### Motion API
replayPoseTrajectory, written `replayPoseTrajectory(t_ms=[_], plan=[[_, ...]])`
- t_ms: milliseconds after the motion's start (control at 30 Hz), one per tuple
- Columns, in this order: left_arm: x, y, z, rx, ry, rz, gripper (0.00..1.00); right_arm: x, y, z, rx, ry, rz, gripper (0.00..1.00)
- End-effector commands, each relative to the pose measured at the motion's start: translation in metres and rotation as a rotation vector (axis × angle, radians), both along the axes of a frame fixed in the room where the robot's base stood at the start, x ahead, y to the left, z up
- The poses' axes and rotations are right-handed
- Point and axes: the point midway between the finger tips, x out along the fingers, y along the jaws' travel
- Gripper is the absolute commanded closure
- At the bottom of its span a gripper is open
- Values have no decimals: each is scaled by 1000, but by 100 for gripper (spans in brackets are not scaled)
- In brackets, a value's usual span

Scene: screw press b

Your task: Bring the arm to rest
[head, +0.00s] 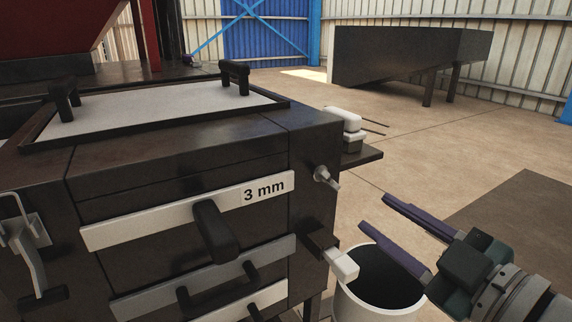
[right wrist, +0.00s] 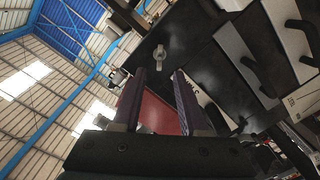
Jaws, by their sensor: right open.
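My right gripper (head: 392,228) is at the lower right of the head view, its two purple fingers spread apart with nothing between them. It stands over the floor and the rim area of a white bucket, clear of the black press cabinet. The right wrist view also shows the open right gripper (right wrist: 168,88), with empty space between the fingers and the cabinet beyond. My left gripper is not in the head view.
The black cabinet (head: 180,165) fills the left, with a "3 mm" strip (head: 265,191), handles and a side latch (head: 326,177). A white bucket (head: 355,303) stands below my right gripper. A dark trough (head: 405,55) stands far back. Floor to the right is open.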

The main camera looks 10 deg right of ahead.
Motion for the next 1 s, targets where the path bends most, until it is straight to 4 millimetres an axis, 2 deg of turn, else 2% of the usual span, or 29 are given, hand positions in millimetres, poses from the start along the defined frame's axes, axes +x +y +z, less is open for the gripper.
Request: replayPoseTrajectory(t_ms=[167, 267, 467, 667, 767, 800, 1000], plan=[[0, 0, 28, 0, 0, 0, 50, -13, -2, 9, 60, 208, -134, 57], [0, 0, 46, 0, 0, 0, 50, -35, -4, 10, 110, 405, -243, 57], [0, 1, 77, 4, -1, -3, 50, -108, -4, 15, 193, 811, -427, 57], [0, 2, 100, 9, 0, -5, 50, -190, 1, 37, 236, 1146, -543, 57], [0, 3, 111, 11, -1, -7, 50, -231, 4, 55, 245, 1298, -587, 57], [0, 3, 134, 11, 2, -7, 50, -228, 3, 77, 242, 1289, -587, 57], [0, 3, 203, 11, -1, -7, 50, -227, 3, 145, 237, 1286, -585, 57]])
